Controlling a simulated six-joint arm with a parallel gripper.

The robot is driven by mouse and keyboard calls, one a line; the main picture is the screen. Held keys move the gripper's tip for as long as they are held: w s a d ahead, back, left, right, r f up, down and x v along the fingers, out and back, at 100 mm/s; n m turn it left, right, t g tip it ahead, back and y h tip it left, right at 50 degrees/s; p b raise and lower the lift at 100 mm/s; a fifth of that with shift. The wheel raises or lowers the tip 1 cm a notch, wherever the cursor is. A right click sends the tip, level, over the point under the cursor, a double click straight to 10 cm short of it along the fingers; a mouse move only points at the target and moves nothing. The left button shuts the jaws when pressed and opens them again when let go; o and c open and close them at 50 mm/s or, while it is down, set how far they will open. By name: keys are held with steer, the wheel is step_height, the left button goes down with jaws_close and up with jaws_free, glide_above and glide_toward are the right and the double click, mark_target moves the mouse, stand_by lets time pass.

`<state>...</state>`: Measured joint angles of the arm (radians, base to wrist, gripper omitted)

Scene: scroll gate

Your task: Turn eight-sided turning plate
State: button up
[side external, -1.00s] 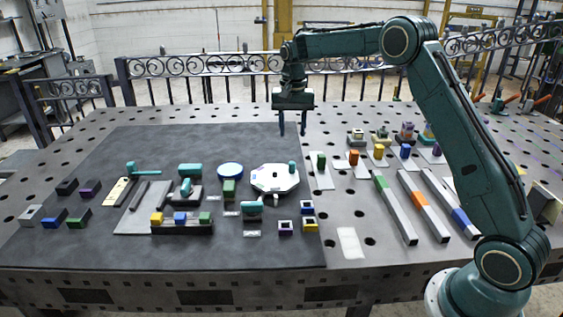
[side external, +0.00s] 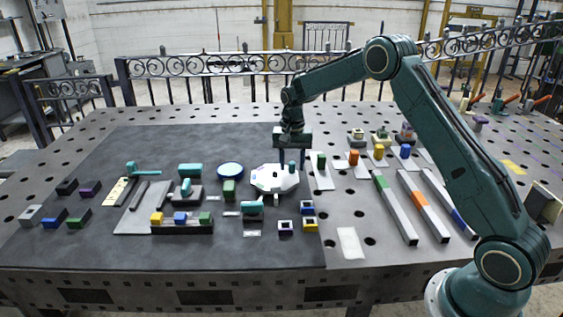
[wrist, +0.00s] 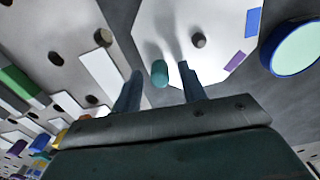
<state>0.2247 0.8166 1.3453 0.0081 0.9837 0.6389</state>
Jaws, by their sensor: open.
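The white eight-sided turning plate (side external: 270,181) lies on the dark mat, right of the blue-rimmed disc. It carries an upright teal peg (wrist: 159,73) near its edge; a grey knob (wrist: 198,41) and blue and purple marks also show on it in the wrist view. My gripper (side external: 291,165) points down over the plate's right rear part. In the wrist view my gripper (wrist: 160,82) is open, with its fingers on either side of the teal peg and gaps between. Whether the fingertips touch the plate is unclear.
A blue-rimmed disc (side external: 230,170) and a green block (side external: 229,189) lie left of the plate. A teal handle piece (side external: 253,207) and hollow square blocks (side external: 285,227) are in front. A white strip with a green block (side external: 321,162) stands close on the right.

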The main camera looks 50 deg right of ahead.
jaws_close()
